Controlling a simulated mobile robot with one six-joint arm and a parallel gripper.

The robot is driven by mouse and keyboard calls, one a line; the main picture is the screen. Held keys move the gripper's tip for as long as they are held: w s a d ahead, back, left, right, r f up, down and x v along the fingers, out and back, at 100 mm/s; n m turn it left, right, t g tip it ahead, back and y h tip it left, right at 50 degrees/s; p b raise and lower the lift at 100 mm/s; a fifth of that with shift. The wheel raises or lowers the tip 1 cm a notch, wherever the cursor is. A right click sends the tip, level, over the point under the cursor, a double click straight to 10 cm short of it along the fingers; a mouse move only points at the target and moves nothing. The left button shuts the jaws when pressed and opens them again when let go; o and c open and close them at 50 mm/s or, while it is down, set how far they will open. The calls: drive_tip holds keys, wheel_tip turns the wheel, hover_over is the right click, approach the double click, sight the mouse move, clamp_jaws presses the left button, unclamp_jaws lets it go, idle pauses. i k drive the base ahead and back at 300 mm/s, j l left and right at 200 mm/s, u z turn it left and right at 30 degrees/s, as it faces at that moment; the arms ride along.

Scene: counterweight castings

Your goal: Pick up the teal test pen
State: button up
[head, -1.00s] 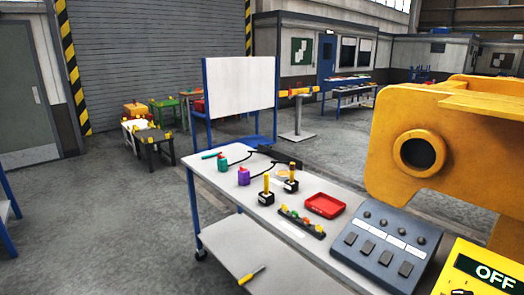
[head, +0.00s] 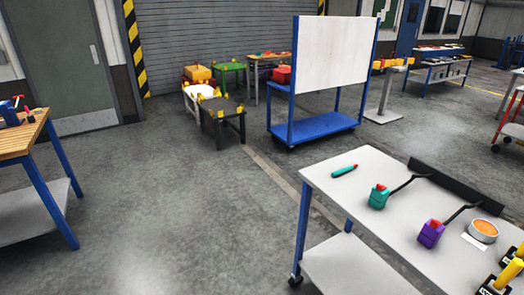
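The teal test pen (head: 344,171) lies flat near the far left corner of the white-topped bench (head: 330,191) in the head view. It has a small reddish tip at its right end. It lies apart from the teal block (head: 378,197) to its right, which has a red top and a black cable. A purple block (head: 431,233) with a red top and a cable stands further right. My gripper is not in view.
An orange-filled round tin (head: 483,230) and yellow-handled tools (head: 508,275) are on the bench at right. A whiteboard on a blue cart (head: 318,127) stands behind. A wooden-topped workbench (head: 20,135) is at left. The floor (head: 170,200) between is clear.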

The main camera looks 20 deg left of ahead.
sight(344, 169)
drive_tip(key=i+j+u, duration=0.15)
drive_tip(key=i+j+z, duration=0.3)
drive_tip(key=i+j, duration=0.2)
drive_tip(key=i, duration=0.2)
drive_tip(key=i+j+z, duration=0.3)
drive_tip(key=i+j, duration=0.3)
drive_tip(key=i+j+z, duration=0.3)
drive_tip(key=i+j, duration=0.25)
drive_tip(key=j, duration=0.2)
